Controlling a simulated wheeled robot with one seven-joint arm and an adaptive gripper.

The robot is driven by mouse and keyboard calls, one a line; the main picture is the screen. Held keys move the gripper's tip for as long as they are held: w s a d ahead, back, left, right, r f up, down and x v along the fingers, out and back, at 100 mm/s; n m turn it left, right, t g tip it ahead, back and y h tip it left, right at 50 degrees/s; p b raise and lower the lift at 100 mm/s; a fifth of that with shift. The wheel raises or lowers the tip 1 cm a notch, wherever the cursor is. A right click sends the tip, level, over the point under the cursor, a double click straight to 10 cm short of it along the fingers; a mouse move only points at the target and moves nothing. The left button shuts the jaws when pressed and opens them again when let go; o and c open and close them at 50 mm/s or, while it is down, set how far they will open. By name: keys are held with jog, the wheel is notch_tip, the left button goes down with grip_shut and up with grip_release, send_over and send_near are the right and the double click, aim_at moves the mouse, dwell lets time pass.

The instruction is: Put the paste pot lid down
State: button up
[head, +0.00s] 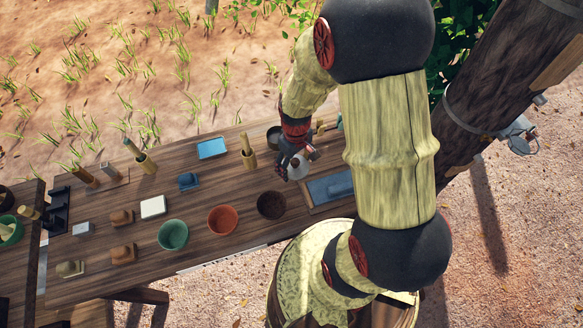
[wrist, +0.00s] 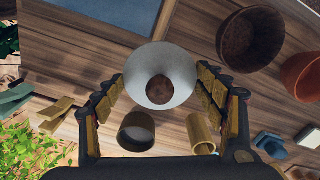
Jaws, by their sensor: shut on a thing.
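The paste pot lid looks like a pale grey-white round piece with a brown round centre (wrist: 180,92). In the wrist view it sits between the fingers of my gripper (wrist: 160,82), which are shut on it. In the head view my gripper (head: 291,163) holds the pale lid (head: 298,171) over the table, just left of the blue-topped tray. A dark pot with a pale inside (wrist: 136,134), possibly the paste pot, stands close by; it also shows in the head view (head: 273,137), partly hidden by my gripper. I cannot tell whether the lid touches the table.
A bamboo cup (wrist: 202,135) stands beside the dark pot. A dark brown bowl (head: 271,205), an orange bowl (head: 222,220) and a green bowl (head: 173,235) line the front. The blue-topped tray (head: 315,207) lies right. Bare wood (head: 205,185) shows left of the gripper.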

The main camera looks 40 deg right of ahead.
aim_at(291, 166)
jog(key=w+f, duration=0.1)
jog(key=f, duration=0.1)
jog(key=w+d+f+b, duration=0.1)
jog(key=w+f, duration=0.1)
jog(key=shift+w+f, duration=0.1)
jog(key=shift+f, duration=0.15)
jog(key=shift+w+f+b, duration=0.2)
jog(key=shift+f+b, duration=0.4)
jog(key=shift+f, duration=1.1)
jog(key=shift+f, duration=0.2)
jog(key=o, duration=1.3)
jog(key=shift+c, duration=0.2)
jog(key=shift+r, duration=0.1)
